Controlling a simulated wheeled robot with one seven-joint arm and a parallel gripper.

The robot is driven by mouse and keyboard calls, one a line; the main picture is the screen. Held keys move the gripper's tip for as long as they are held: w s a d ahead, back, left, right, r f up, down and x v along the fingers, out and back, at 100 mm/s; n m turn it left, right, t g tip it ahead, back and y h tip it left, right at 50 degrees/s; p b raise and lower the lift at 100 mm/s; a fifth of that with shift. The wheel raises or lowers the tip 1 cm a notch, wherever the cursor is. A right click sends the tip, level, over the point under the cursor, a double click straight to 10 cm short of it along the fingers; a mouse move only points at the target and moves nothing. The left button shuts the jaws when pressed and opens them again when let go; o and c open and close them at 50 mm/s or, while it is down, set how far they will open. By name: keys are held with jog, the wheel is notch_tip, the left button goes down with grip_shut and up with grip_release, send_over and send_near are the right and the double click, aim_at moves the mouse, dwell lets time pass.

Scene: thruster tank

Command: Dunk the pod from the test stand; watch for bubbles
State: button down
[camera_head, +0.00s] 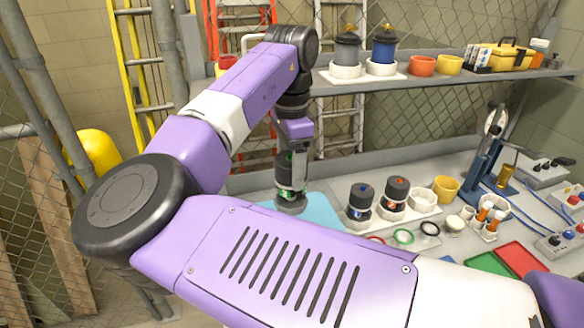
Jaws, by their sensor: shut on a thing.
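My gripper (291,158) is shut on a pod (291,198) with a dark upper body, green marks and a round grey base. It holds the pod upright, near a light blue surface (318,208). I cannot tell whether that surface is the tank's water or a mat, or whether the pod touches it. My forearm hides the near part. Two similar dark pods, one with a blue mark (361,198) and one with an orange mark (396,193), stand in white holders to the right. A blue upright stand (488,152) is at the far right. No bubbles are visible.
A shelf (443,80) above the bench carries two canisters (383,52), cups and a yellow toolbox (508,54).

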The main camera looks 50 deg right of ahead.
aim_at(287, 200)
jog(key=shift+w+a, duration=0.4)
jog(key=shift+d+m, duration=0.1)
jog(key=shift+m, duration=0.2)
jog(key=shift+f+b, duration=2.05)
jog(key=shift+b, duration=0.1)
jog(key=shift+f, duration=0.85)
jog(key=shift+f, duration=0.15)
jog(key=shift+f+b, duration=0.35)
jog(key=shift+f, duration=0.4)
jog(key=shift+f, duration=0.9)
